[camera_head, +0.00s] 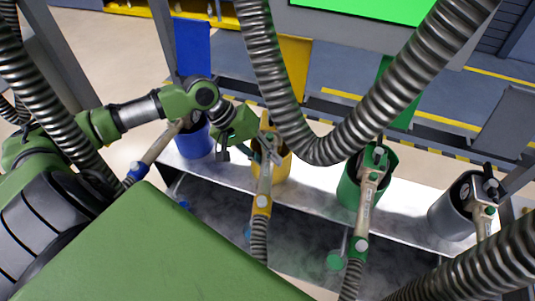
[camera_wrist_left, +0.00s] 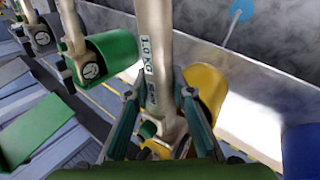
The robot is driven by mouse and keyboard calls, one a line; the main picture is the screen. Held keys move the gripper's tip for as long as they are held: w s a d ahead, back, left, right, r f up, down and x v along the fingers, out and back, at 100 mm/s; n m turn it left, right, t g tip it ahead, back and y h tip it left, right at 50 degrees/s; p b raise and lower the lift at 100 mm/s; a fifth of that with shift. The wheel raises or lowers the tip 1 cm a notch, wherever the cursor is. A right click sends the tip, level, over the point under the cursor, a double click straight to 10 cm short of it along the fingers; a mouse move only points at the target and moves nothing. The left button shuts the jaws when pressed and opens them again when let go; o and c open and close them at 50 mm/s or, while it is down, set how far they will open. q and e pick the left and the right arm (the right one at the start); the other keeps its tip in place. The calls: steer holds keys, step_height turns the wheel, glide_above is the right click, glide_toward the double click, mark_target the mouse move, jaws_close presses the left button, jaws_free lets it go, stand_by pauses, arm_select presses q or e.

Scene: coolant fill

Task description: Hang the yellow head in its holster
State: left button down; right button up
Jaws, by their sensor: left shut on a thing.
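The yellow head (camera_head: 265,172), a grey nozzle with a yellow collar (camera_head: 262,203) and a ribbed hose below, is at the yellow holster (camera_head: 284,166) in the head view. My left gripper (camera_head: 258,146) is shut on its upper part. In the left wrist view the grey body of the head (camera_wrist_left: 162,75) runs between the two fingers (camera_wrist_left: 162,120), and the yellow holster (camera_wrist_left: 207,88) is right beside it. The head overlaps the holster's front; I cannot tell whether its tip is inside the cup. My right gripper is not in view.
A blue holster (camera_head: 197,140) stands to the left, a green holster (camera_head: 349,190) and a grey holster (camera_head: 448,218) to the right, each with a head at it. They line a metal ledge (camera_head: 318,197). Thick ribbed hoses (camera_head: 340,150) cross the view.

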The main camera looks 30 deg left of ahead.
arm_select(q)
steer(key=shift+f, duration=1.8)
steer(key=c, duration=1.7)
jaws_free()
steer(key=v, duration=1.2)
steer(key=shift+a, duration=0.1)
